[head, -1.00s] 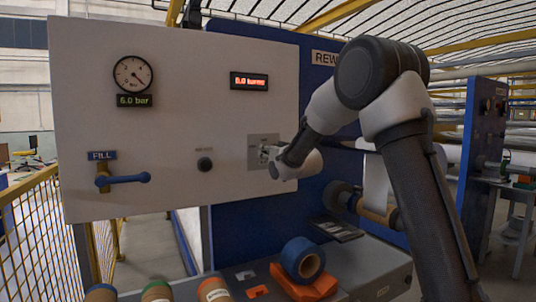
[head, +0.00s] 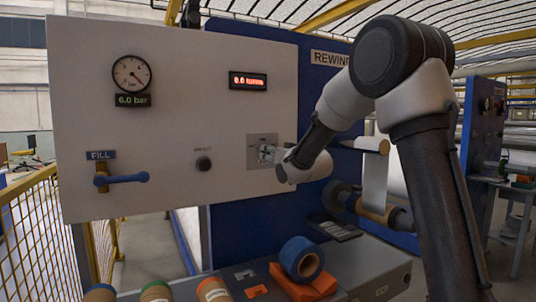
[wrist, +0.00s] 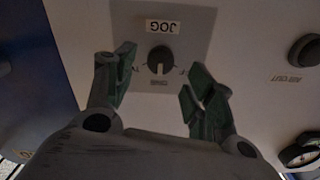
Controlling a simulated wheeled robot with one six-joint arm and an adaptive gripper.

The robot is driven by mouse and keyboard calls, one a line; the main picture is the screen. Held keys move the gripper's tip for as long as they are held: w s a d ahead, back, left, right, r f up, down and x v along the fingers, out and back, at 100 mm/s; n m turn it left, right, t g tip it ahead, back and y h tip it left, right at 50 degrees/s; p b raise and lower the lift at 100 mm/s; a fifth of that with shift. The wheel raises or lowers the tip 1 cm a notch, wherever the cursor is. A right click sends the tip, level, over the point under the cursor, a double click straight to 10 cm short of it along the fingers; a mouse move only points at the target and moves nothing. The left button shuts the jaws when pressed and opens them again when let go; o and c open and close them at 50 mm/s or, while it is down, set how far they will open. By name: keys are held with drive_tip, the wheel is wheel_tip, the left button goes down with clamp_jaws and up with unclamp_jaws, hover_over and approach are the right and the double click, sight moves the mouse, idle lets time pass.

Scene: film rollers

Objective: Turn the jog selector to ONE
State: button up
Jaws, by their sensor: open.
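The jog selector (wrist: 161,60) is a round dark knob on a grey plate (wrist: 185,22) with a JOG label, which appears upside down in the wrist view. A pale pointer mark on the knob runs up and down the picture; small markings around it are too small to read surely. My gripper (wrist: 159,80) is open, with one green-padded finger on each side of the knob in the picture and a gap to both sides. In the head view the selector plate (head: 255,141) is on the white panel's right part, and my gripper partly hides the knob.
The white panel (head: 120,190) also carries a gauge (head: 132,73), a red display (head: 248,80), a black knob (head: 203,164) and a blue-handled FILL valve (head: 125,179). Below stand rolls, including a blue one (head: 302,259) on an orange cradle. A yellow fence (head: 40,230) is at left.

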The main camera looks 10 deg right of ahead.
drive_tip(key=v, duration=0.7)
drive_tip(key=shift+s, duration=0.2)
